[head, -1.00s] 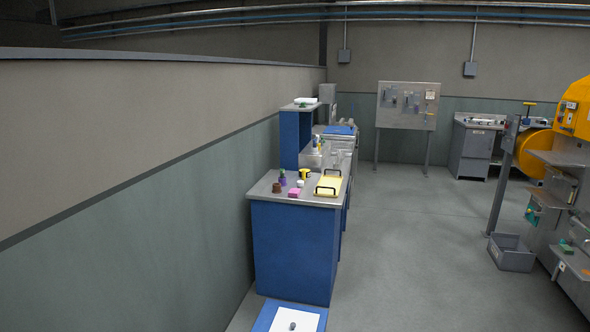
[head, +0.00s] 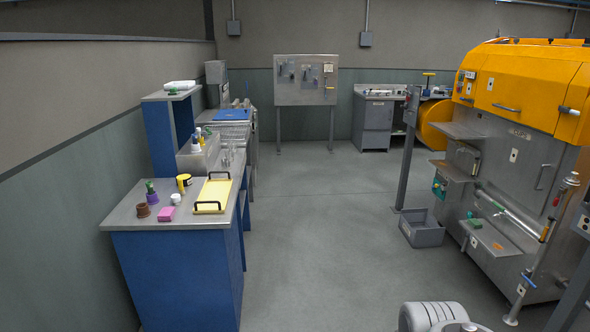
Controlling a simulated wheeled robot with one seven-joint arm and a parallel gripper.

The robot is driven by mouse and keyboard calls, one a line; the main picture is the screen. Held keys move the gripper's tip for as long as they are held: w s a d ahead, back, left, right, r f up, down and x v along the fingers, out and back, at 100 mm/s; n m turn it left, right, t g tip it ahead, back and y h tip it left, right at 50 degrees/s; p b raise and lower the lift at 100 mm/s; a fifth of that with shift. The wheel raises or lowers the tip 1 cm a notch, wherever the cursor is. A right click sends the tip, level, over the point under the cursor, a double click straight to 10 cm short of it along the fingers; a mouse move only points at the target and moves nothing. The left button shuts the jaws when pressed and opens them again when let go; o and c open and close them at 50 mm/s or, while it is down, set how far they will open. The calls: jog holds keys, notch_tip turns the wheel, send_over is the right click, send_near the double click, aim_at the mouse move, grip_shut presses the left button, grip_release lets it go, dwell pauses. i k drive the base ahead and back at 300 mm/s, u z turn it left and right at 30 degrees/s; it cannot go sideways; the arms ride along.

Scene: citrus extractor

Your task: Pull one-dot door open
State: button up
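The citrus extractor (head: 525,140) stands on the right, with a yellow hood above a grey steel front. A grey steel panel with a vertical bar handle (head: 541,177) is on its front, and a small white label (head: 513,155) sits left of that handle. The yellow hood (head: 535,85) is down, with a horizontal handle (head: 506,108) and a small label (head: 489,83). The dots on the labels are too small to read, so I cannot tell which door has one dot. No door visibly stands open. A pale rounded part of my arm shows at the bottom; my gripper is not in view.
A grey bin (head: 422,228) stands on the floor left of the machine, near a grey post (head: 406,150). Steel shelves (head: 455,131) and a pipe (head: 520,222) stick out of the machine. A blue counter (head: 180,265) stands left. The middle floor is clear.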

aim_at(524, 162)
jog(key=i, duration=7.35)
jog(key=u, duration=3.75)
